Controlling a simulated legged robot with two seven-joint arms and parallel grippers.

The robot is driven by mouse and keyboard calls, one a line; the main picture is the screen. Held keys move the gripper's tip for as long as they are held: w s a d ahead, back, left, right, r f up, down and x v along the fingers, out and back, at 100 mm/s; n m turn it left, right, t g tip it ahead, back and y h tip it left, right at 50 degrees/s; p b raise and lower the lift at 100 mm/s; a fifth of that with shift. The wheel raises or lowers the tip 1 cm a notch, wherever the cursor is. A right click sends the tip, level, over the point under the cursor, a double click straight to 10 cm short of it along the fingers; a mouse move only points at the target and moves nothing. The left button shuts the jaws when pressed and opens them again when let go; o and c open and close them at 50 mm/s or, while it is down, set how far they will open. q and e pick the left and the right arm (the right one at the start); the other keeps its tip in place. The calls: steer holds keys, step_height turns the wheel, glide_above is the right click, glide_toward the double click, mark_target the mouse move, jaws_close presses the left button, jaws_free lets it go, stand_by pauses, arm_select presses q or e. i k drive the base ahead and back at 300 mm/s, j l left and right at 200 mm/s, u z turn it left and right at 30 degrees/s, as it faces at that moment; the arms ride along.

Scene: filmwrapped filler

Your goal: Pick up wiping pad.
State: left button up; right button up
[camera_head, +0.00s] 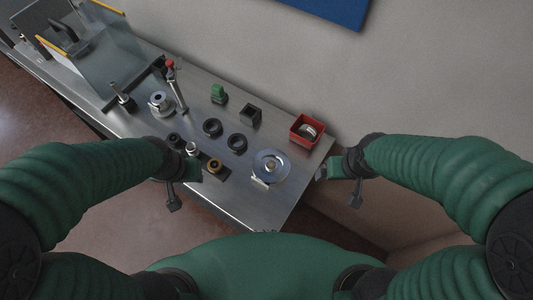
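I cannot pick out the wiping pad for certain. A small green block-like item (219,94) stands near the back of the metal table (240,206). A small white piece (260,183) lies at the front edge of a round metal disc (271,165). A red bin (307,131) at the table's right end holds something pale. My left gripper (198,176) is over the table's front edge, beside the small round parts. My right gripper (323,173) is off the table's right end, apart from the disc. Their fingers are too small and dark to tell open from shut.
Black rings (212,127), a dark square box (251,114) and a brass-coloured ring (214,165) stand on the table. A red-topped lever (176,86) and a clear panel (108,52) are at the left. A wall runs behind. Bare table lies at the front middle.

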mark_target(219, 95)
steer(key=k+j+z, duration=0.1)
steer(key=j+z, duration=0.15)
steer(key=j, duration=0.15)
steer(key=k+j+z, duration=0.1)
steer(key=j+z, duration=0.15)
steer(key=k+j+z, duration=0.25)
steer(key=j, duration=0.2)
steer(key=j+z, duration=0.25)
steer(key=i+j+z, duration=0.1)
steer(key=j+z, duration=0.25)
steer(key=j, duration=0.15)
steer(key=j+z, duration=0.35)
steer(key=j, duration=0.2)
steer(key=j+z, duration=0.35)
steer(key=j, duration=0.2)
